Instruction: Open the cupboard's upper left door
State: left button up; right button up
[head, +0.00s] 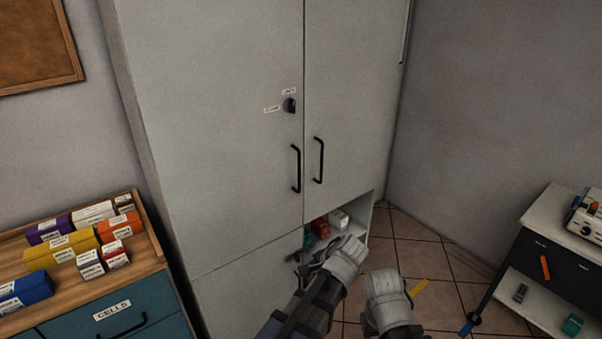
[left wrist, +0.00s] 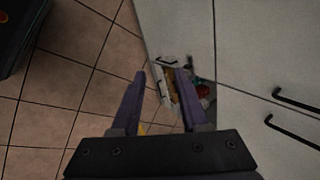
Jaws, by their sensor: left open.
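The tall light-grey cupboard's upper left door (head: 215,130) is shut, level with the upper right door (head: 345,95). Its black bar handle (head: 296,169) is upright near the middle seam. Above it is a dark lock knob (head: 289,105) with two small labels, too small to read surely. In the left wrist view, my left gripper (left wrist: 160,74) is open and empty, with two black handles (left wrist: 297,101) off to its right, apart from it. In the head view my left wrist is low before the cupboard, its fingers not clearly shown. My right forearm shows, but its gripper does not.
Below the upper right door is an open compartment (head: 363,222) with small boxes. A wooden-topped drawer unit (head: 149,253) with coloured boxes stands at left. A dark side table (head: 552,208) stands at right. Tiled floor (head: 421,258) lies between; a yellow strip (head: 420,286) shows beside my right wrist.

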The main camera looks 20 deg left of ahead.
pick_arm(q)
jog(key=shift+w+a+r+m+t+y+b, duration=0.95)
jog(key=shift+w+a+r+m+t, duration=1.6)
jog(key=shift+w, duration=3)
jog(key=shift+w+a+r+m+t+y+b, duration=0.7)
jog(key=shift+w+a+r+m+y, duration=0.85)
jog(key=shift+w+m, duration=3.05)
jog(key=shift+w+a+r+m+t+y+b, duration=0.7)
jog(key=shift+w+a+r+m+t, duration=1.35)
jog(key=shift+w, duration=4.45)
jog(key=shift+a+r+g, duration=0.3)
jog(key=shift+a+r, duration=0.05)
jog(key=shift+a, duration=0.05)
pick_arm(e)
notch_tip(320, 180, down, 6)
jog(key=shift+r, duration=0.2)
pick_arm(q)
grip_shut()
